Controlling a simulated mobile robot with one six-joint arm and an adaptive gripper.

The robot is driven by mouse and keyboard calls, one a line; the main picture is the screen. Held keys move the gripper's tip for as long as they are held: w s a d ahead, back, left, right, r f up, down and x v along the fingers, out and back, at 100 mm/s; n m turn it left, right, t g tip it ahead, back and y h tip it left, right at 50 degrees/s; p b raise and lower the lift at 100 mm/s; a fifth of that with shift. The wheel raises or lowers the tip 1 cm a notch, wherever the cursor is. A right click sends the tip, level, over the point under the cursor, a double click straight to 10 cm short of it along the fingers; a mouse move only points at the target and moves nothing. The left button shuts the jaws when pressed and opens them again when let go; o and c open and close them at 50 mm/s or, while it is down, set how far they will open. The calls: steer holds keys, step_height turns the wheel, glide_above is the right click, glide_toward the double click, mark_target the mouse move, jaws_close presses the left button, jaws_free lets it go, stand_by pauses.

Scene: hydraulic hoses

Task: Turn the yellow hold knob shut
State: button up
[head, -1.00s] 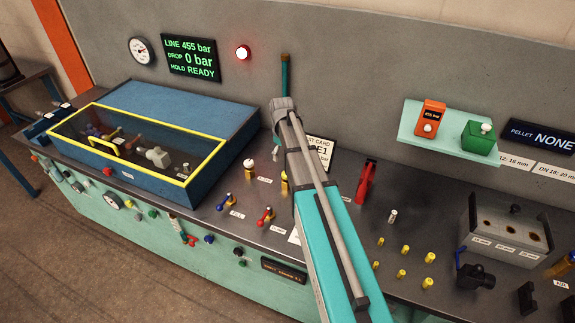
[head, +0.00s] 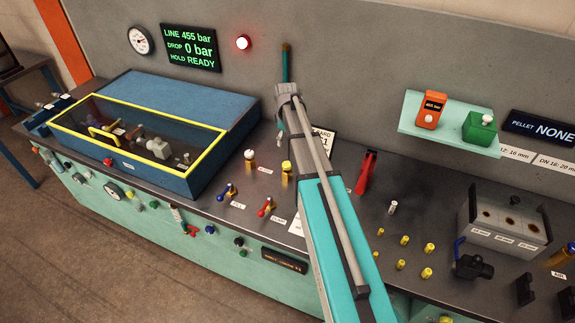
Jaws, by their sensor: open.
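A yellow-topped knob (head: 286,167) stands upright on the bench, just left of my grey and teal arm. I take it for the hold knob; its label is too small to read. Its turn position cannot be told. A similar post with a pale top (head: 250,156) stands to its left. The dark display (head: 190,48) reads LINE 455 bar, DROP 0 bar, HOLD READY. My arm crosses the middle of the view and covers part of the bench right of the knob. My gripper cannot be made out; a small grey piece beside the arm above the knob is unclear.
A blue case (head: 180,115) with a yellow-framed window fills the left. Blue and red toggles (head: 266,207) stand before the knob. A card, partly hidden, stands behind my arm. A red upright part (head: 366,172) and several yellow fittings are on the right.

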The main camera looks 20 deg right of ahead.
mark_target(287, 164)
steer(key=shift+f+b, duration=6.1)
steer(key=shift+f, duration=0.25)
steer(key=c, duration=1.1)
steer(key=shift+c, duration=0.2)
